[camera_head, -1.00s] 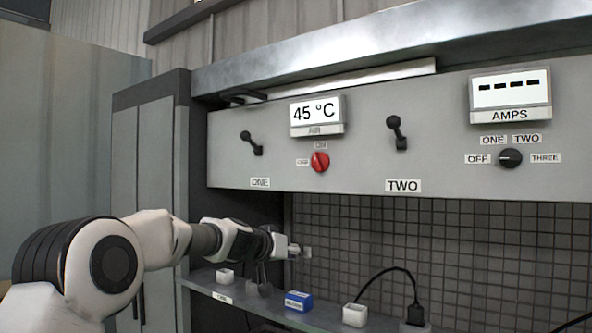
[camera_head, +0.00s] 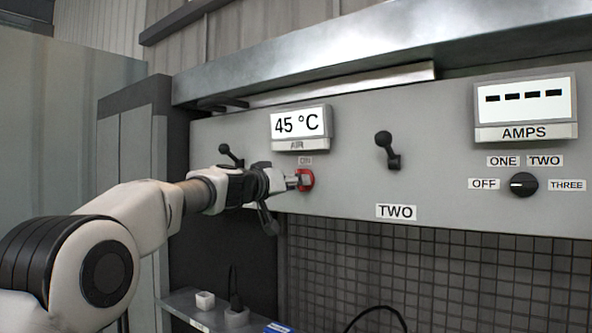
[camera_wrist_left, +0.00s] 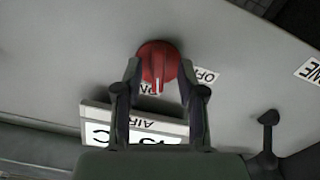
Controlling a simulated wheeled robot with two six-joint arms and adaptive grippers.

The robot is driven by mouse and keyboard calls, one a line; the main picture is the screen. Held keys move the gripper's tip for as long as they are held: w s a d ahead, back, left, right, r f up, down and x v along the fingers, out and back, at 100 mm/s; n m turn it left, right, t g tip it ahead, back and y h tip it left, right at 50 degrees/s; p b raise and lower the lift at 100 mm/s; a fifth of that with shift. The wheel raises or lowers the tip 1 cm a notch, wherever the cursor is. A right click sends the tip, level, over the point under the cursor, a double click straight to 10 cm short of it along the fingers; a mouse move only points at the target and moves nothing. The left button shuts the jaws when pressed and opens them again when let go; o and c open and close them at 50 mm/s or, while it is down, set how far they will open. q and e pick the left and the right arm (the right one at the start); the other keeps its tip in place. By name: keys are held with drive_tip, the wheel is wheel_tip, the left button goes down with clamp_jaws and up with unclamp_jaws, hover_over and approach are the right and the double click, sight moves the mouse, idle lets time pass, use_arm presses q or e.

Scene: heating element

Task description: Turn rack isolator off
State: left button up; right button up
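The red rack isolator knob (camera_head: 306,179) is on the grey panel below the 45 °C AIR display (camera_head: 301,127). My left gripper (camera_head: 296,180) is right at it, partly hiding it. In the left wrist view, upside down, the knob (camera_wrist_left: 158,60) lies between the two spread fingertips. Its white mark points toward the ON label (camera_wrist_left: 150,89), which is partly hidden by a finger. The OFF label (camera_wrist_left: 206,75) is beside the knob. I cannot tell whether the fingers touch the knob. My right gripper is not in view.
Levers ONE (camera_head: 230,153) and TWO (camera_head: 386,148) flank the isolator. A black AMPS selector (camera_head: 523,185) is at right, under its display (camera_head: 525,107). A shelf (camera_head: 180,306) with small white blocks is below.

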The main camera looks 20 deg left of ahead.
use_arm(q)
drive_tip(key=shift+r, duration=0.2)
drive_tip(key=shift+w+d+f, duration=0.1)
drive_tip(key=shift+w, duration=0.05)
clamp_jaws()
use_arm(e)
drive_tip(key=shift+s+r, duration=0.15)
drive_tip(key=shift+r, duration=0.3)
use_arm(q)
drive_tip(key=shift+n, duration=0.4)
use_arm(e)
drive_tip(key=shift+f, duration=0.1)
use_arm(q)
drive_tip(key=shift+d+n, duration=0.1)
drive_tip(key=shift+n, duration=6.8)
